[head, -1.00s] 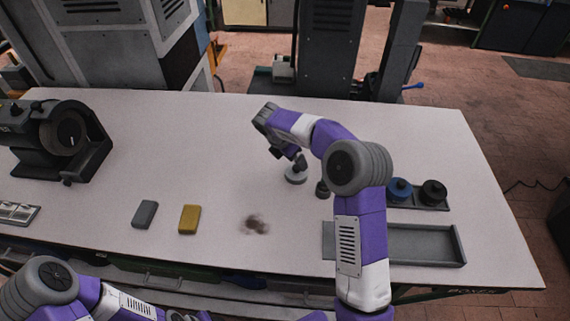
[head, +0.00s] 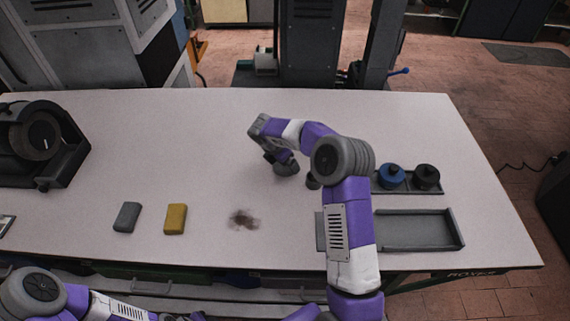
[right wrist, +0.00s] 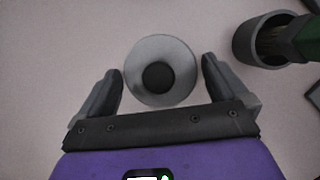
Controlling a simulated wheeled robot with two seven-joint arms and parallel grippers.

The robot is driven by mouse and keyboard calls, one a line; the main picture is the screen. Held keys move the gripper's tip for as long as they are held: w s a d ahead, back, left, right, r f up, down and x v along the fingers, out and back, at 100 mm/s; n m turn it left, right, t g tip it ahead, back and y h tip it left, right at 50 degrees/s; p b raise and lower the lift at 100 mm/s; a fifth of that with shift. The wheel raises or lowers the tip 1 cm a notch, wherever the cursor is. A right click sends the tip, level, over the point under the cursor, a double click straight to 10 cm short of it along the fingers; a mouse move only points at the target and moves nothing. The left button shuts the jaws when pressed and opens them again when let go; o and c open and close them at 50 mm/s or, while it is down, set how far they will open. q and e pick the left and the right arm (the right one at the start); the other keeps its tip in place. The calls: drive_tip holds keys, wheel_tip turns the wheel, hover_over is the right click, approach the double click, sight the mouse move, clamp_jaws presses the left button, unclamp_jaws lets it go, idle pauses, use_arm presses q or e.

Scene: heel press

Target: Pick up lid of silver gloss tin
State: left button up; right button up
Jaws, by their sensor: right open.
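The silver gloss tin shows from above in the right wrist view as a round silver-grey lid (right wrist: 160,48) with a dark round knob (right wrist: 158,76). My right gripper (right wrist: 163,68) is open, with one finger on each side of the lid and a gap on both sides. In the head view the tin (head: 288,170) stands on the table, partly hidden under my right gripper (head: 277,160). How high the fingers are above the lid is hard to tell. My left arm shows at the lower left of the head view, but its gripper is out of view.
A dark cup (right wrist: 258,48) with a green-handled thing in it stands close to the right of the tin. A blue pot (head: 391,176) and a black pot (head: 427,177) sit right of my arm. An empty grey tray (head: 415,244) lies nearer. Grey and yellow blocks (head: 175,219) lie left.

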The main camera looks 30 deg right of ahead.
drive_tip(key=c, duration=0.5)
